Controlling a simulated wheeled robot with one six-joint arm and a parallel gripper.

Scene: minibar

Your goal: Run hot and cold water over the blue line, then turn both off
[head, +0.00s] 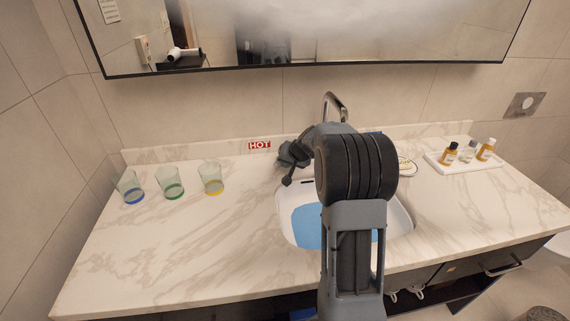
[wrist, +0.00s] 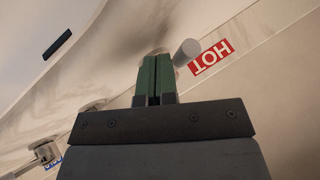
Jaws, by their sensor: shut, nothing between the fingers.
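My gripper (wrist: 154,64) is shut and empty in the wrist view, its green fingers pressed together. A grey cylindrical handle (wrist: 187,51) stands just right of the fingertips, beside the red HOT label (wrist: 211,57); I cannot tell whether they touch. In the head view the HOT label (head: 259,145) is on the backsplash, left of the curved faucet (head: 335,103). My arm hides part of the white sink (head: 402,219). A blue area (head: 306,226) shows inside the basin. The blue line and running water cannot be made out. A blue label (wrist: 53,164) shows partly in the wrist view.
Three glasses with blue (head: 131,187), green (head: 170,182) and yellow (head: 211,178) bases stand on the left counter. A white tray (head: 447,164) with small bottles is on the right. A mirror (head: 300,66) hangs above. The left front counter (head: 190,245) is clear.

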